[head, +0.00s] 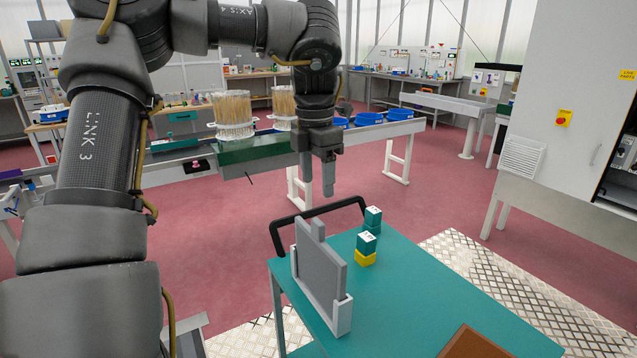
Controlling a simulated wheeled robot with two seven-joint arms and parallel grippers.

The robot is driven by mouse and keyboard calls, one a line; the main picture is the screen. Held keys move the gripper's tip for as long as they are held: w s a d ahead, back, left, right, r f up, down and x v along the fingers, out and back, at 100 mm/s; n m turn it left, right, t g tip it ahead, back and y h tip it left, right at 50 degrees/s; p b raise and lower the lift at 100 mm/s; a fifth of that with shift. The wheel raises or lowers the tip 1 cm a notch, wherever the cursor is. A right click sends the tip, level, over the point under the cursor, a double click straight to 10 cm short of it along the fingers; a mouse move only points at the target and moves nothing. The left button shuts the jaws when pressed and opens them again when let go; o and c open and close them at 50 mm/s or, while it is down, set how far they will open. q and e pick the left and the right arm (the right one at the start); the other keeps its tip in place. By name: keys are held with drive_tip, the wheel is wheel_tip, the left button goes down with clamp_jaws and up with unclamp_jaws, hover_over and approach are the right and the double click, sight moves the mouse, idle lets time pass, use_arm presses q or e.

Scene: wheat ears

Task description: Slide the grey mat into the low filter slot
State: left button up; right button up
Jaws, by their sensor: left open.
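The grey mat (320,268) stands upright, a flat panel with a small tab on its top edge, in a light grey holder (342,316) on the teal cart (415,300). My left gripper (318,188) points down above and behind the mat, apart from it. Its two fingers are spread with nothing between them. My right gripper is not in view. I cannot make out the low filter slot for certain; a louvred white vent (521,158) shows on the tall white cabinet (565,70) at the right.
Teal-and-white blocks (373,217), one over a yellow block (365,258), stand beside the mat. The cart has a black handle (290,238) and a brown board (472,343). A long bench (400,130) with blue bowls lies behind.

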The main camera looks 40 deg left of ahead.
sight(318, 221)
use_arm(q)
drive_tip(key=f, duration=1)
drive_tip(key=shift+s+d+f, duration=0.15)
drive_tip(key=shift+d+f, duration=0.1)
drive_tip(key=shift+f, duration=0.1)
clamp_jaws()
idle(0.4)
drive_tip(key=shift+r+p, duration=0.5)
drive_tip(key=shift+r, duration=0.15)
drive_tip(key=c, duration=0.7)
unclamp_jaws()
clamp_jaws()
